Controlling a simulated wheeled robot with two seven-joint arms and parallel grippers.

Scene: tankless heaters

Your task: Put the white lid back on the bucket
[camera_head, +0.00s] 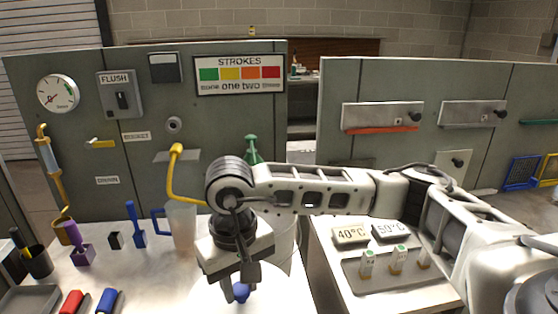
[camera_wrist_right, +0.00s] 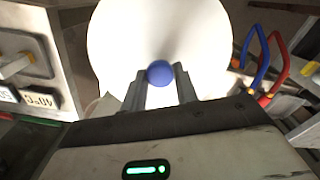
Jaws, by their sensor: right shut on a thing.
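My right gripper (camera_head: 241,287) points down over the front of the left worktop. In the right wrist view its two fingers (camera_wrist_right: 160,88) are closed around a blue ball knob (camera_wrist_right: 160,72). The knob sits in the middle of a round white lid (camera_wrist_right: 205,40), which fills the upper middle of that view. In the head view the blue knob (camera_head: 241,291) shows just below the fingers, and the pale lid blends with the bright surface. I cannot clearly make out the bucket; the arm and lid cover much of that area. My left gripper is not in view.
A clear pitcher (camera_head: 181,228) and a yellow pipe (camera_head: 174,182) stand left of my right arm. A green-topped item (camera_head: 251,148) is behind it. The right counter holds temperature signs (camera_head: 350,234) and small tagged items (camera_head: 398,258).

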